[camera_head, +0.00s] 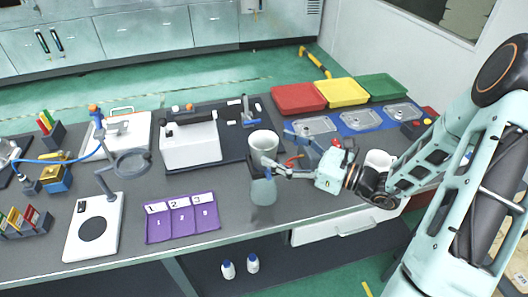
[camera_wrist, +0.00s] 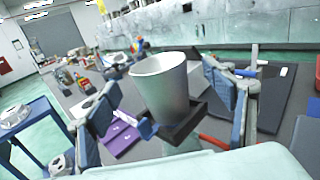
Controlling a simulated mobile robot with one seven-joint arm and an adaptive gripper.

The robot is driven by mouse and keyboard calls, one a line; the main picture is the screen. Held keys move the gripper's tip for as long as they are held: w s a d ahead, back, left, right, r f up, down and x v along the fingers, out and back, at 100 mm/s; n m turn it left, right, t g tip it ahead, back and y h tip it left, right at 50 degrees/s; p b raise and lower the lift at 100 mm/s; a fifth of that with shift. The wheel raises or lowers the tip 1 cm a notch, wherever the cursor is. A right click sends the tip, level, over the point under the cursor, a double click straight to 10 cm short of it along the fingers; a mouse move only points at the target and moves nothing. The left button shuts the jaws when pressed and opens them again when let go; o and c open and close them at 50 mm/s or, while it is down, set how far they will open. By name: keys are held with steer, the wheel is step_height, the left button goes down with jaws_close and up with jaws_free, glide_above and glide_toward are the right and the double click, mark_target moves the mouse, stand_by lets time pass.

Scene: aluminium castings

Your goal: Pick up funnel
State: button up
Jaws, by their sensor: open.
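The funnel (camera_head: 263,142) looks like a pale grey, wide-mouthed cup, upright above the bench near its front edge. It also shows in the middle of the wrist view (camera_wrist: 160,85). A dark holder (camera_wrist: 190,128) sits around its lower part, and a translucent pale vessel (camera_head: 263,191) stands below it. My gripper (camera_head: 272,166) reaches in from the right at funnel height. In the wrist view my gripper (camera_wrist: 165,88) is open, one finger on each side of the funnel, with visible gaps. The funnel's lower end is hidden.
A white boxy device (camera_head: 190,145) stands left of the funnel, and a purple numbered mat (camera_head: 182,226) lies front left. A magnifier stand (camera_head: 95,225) is further left. Red (camera_head: 299,97), yellow (camera_head: 342,92) and green (camera_head: 381,87) trays stand at the back right.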

mark_target(252, 137)
steer(key=p+x, duration=0.1)
steer(key=x, duration=0.4)
steer(key=c, duration=1.4)
steer(key=shift+o, duration=0.2)
steer(key=shift+r, duration=0.15)
